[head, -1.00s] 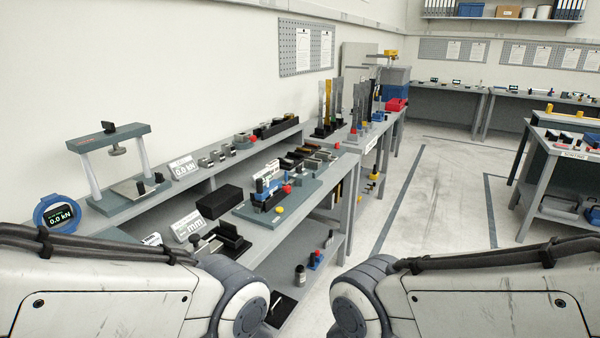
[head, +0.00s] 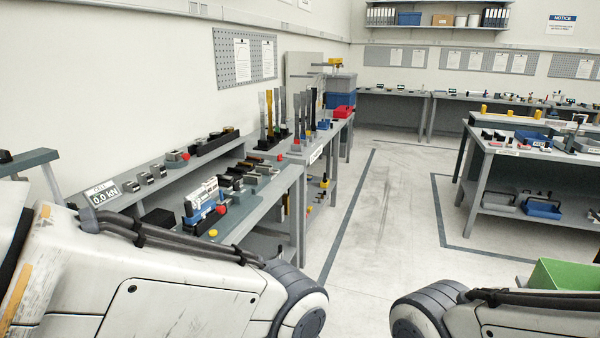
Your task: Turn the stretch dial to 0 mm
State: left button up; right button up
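I cannot make out a stretch dial for certain in the head view. A small device with a blue base (head: 199,213) and a white scale-like top stands on the left bench, with a red knob and a yellow knob (head: 213,233) by it. Only the upper links of my two arms show, at the bottom left and bottom right. Both grippers are out of view.
The left bench (head: 262,205) runs away along the wall. Clear floor (head: 370,215) lies in the middle. Another bench (head: 530,156) with a lower shelf and blue trays (head: 542,208) stands at the right. A green bin (head: 565,279) shows at bottom right.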

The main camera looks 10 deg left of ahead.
aim_at(236, 186)
jog(key=z, duration=0.25)
jog(key=i, duration=2.05)
jog(key=u, duration=1.5)
jog(key=i, duration=1)
jog(key=u, duration=0.25)
